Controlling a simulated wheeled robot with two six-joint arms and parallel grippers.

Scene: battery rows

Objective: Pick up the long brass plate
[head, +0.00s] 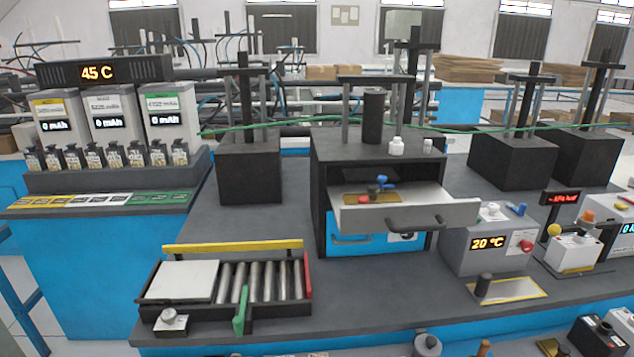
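A flat brass-coloured plate (357,198) lies in the open drawer (420,215) of the black press box, with small blue, red and dark parts on or beside it. A longer flat plate (517,288) with a yellowish edge lies on the bench in front of the 20 °C box, with a dark upright cylinder (484,284) at its left end. I cannot tell for sure which is the long brass plate. Neither of my grippers is in view.
A roller tray (308,277) with a pale square plate (181,281) and a yellow bar (233,246) sits front left. The 20 °C box (489,244) stands right of the drawer. The drawer juts forward. Battery testers (112,118) stand far left. Bare bench shows before the drawer.

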